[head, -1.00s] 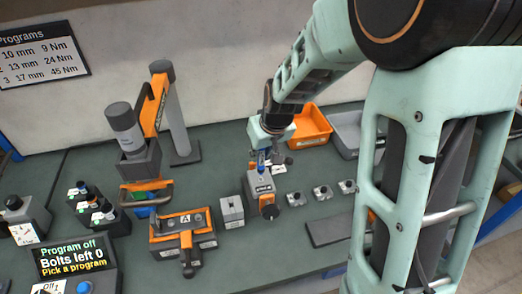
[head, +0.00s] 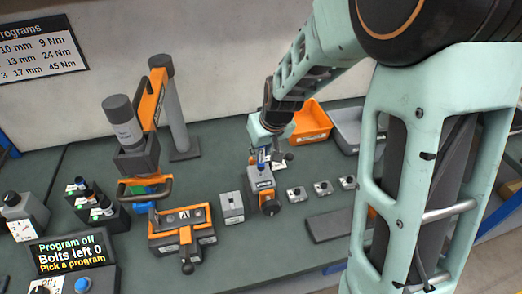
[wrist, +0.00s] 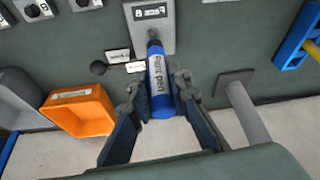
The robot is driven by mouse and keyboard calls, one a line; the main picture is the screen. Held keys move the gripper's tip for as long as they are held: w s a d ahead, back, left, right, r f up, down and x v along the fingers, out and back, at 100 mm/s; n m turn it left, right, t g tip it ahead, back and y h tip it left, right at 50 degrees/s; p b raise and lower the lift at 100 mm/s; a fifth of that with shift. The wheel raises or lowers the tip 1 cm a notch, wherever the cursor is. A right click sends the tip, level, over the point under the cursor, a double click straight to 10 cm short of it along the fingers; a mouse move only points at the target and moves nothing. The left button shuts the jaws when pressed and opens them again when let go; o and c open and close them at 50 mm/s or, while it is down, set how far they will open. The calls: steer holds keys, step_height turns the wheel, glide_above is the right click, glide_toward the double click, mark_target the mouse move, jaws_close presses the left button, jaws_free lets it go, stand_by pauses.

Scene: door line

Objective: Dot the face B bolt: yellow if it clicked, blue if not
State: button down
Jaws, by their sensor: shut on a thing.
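My gripper (wrist: 154,98) is shut on a blue paint pen (wrist: 160,85), with one finger on each side of it. I cannot tell whether the tip touches. The bolt and any dot on it are hidden or too small to tell.
The display (head: 70,256) reads "Program off, Bolts left 0, Pick a program". The orange-framed fixture A (head: 182,234), a grey block (head: 231,207) and the hanging tool (head: 130,135) stand to the left. Several small metal blocks (head: 323,188) lie right. Orange (head: 311,121) and grey bins are behind.

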steer(key=shift+f+b, duration=0.4)
steer(key=shift+b, duration=0.05)
stand_by(0.3)
steer(key=shift+r, duration=0.15)
steer(key=shift+r+p, duration=1.9)
steer(key=shift+r, duration=1)
